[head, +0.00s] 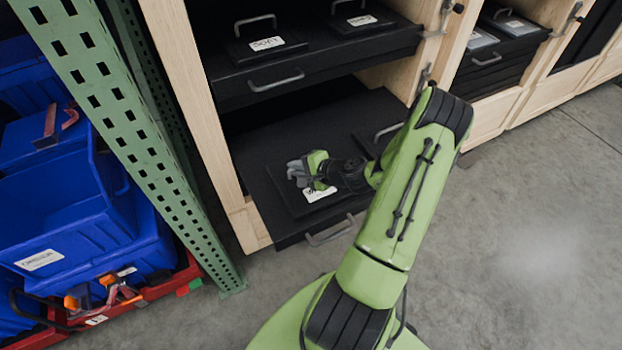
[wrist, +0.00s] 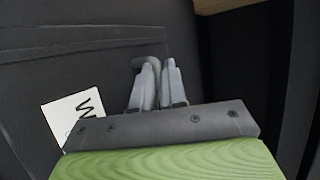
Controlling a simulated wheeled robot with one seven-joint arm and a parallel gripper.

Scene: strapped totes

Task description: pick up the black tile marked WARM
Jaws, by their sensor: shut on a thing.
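The black tile (head: 284,191) lies on the pulled-out lower black drawer, with a white label (head: 319,194) near its front edge. My gripper (head: 298,174) is low over the tile. In the wrist view its two fingers (wrist: 158,83) are shut on the tile's grey handle (wrist: 152,63), which is mostly hidden between them. I cannot tell any gap between tile and drawer.
The lower drawer (head: 252,149) has another handled tile at right, partly behind my arm. An upper drawer (head: 262,88) with labelled tiles, one marked SOFT (head: 267,43), overhangs behind. A green perforated post (head: 150,150) and blue totes (head: 70,205) stand left. Floor at right is clear.

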